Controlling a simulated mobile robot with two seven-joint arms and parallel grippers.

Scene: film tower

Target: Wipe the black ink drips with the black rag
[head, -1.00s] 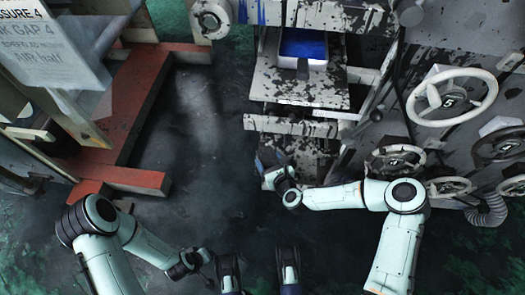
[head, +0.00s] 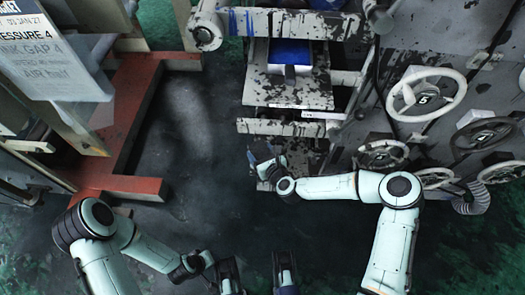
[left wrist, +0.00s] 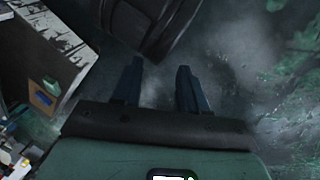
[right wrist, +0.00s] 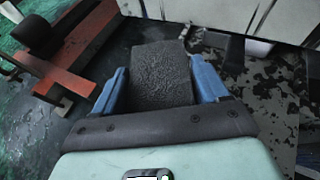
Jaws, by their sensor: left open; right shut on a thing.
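My right gripper (head: 264,158) is shut on the black rag (right wrist: 162,75), a dark, rough-textured block between its blue fingers in the right wrist view. In the head view it is beside the lower front of the ink-spattered machine, and the rag is hard to make out there. Black ink drips and splotches mark the machine's pale shelf (head: 285,88) and the pale bar (head: 280,127) below it. Dark runs also show on the white panel (right wrist: 215,12) beyond the rag. My left gripper (head: 256,272) is open and empty above the dark floor; its fingers show apart in the left wrist view (left wrist: 157,85).
A blue ink tray (head: 290,55) sits on the shelf. Handwheels (head: 427,96) stick out from the machine at right. A red floor frame (head: 130,120) and a hanging printed sheet (head: 55,50) are at left. Dark floor (head: 195,140) lies open between.

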